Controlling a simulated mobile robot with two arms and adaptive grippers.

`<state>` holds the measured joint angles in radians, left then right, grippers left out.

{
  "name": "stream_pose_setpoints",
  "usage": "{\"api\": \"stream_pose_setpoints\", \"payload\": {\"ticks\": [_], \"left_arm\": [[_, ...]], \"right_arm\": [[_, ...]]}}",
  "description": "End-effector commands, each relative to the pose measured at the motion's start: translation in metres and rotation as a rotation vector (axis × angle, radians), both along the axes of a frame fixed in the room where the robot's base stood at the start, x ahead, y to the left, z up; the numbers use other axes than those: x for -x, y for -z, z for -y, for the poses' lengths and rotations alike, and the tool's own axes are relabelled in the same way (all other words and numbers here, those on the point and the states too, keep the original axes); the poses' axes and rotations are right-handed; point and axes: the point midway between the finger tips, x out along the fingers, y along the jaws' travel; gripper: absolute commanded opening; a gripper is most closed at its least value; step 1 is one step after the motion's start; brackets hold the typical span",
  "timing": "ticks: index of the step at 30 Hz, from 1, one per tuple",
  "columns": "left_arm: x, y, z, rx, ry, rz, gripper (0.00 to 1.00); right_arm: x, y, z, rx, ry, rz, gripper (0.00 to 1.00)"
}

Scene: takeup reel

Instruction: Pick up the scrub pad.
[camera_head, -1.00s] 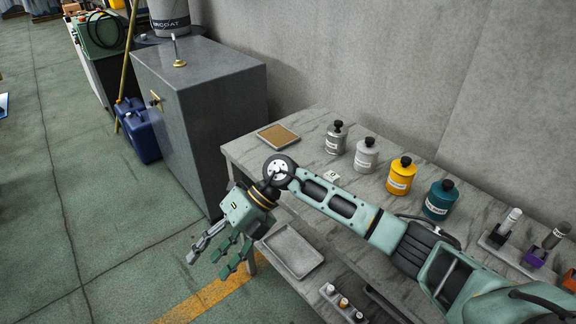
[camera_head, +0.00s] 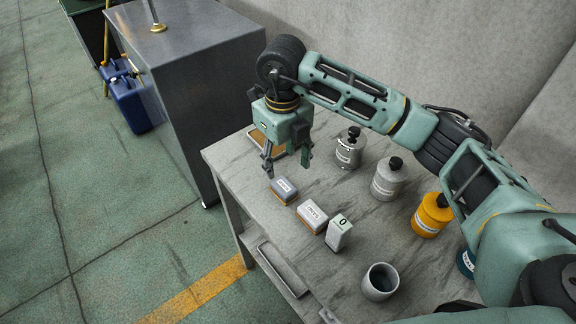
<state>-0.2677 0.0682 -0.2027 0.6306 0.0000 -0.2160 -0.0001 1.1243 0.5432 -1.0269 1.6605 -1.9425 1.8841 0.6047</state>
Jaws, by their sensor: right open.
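Two small labelled blocks lie on the grey table. One is a dark grey block (camera_head: 284,190) with a tan underside, and the other is a pale block (camera_head: 312,217) with a tan underside. Their labels are too small to read, so I cannot tell which is the scrub pad. My right gripper (camera_head: 287,167) points down above the table's far left part, just behind the grey block. Its fingers are apart, with nothing seen between them. It partly hides a flat tan-topped tray (camera_head: 256,137). My left gripper is not in view.
A small box marked 0 (camera_head: 339,232) and a grey cup (camera_head: 379,282) stand nearer. Grey (camera_head: 350,150), pale grey (camera_head: 388,180) and yellow bottles (camera_head: 431,216) stand along the wall side. A dark cabinet (camera_head: 205,90) stands behind the table. The floor at left is open.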

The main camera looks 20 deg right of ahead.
Motion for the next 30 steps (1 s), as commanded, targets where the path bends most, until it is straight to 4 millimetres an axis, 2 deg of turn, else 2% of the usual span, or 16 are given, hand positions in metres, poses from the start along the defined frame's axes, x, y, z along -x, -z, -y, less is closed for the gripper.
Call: {"api": "stream_pose_setpoints", "payload": {"ticks": [4,8,12,15,18,21,24,26,30], "left_arm": [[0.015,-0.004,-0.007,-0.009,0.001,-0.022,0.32],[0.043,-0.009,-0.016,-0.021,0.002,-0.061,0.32],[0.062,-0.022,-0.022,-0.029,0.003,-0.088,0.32],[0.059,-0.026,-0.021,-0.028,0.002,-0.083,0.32],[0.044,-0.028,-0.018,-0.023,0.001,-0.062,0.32],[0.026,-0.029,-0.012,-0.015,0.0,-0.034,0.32],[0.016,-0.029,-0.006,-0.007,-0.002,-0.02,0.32],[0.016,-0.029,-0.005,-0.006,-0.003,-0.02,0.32],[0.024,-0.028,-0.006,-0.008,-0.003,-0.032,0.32]], "right_arm": [[0.002,0.014,0.0,0.001,-0.002,-0.005,0.53],[0.004,0.028,0.0,0.0,-0.002,-0.005,0.53],[0.01,0.046,0.001,0.0,-0.001,-0.007,0.53],[0.011,0.063,0.001,0.0,0.0,-0.005,0.53],[0.011,0.072,0.0,-0.002,-0.001,-0.003,0.53],[0.011,0.076,0.001,-0.001,-0.002,-0.001,0.53],[0.011,0.077,0.001,-0.001,-0.002,-0.001,0.53],[0.011,0.077,0.001,-0.001,-0.002,-0.001,0.53],[0.01,0.076,0.0,-0.002,-0.002,-0.002,0.42]]}}
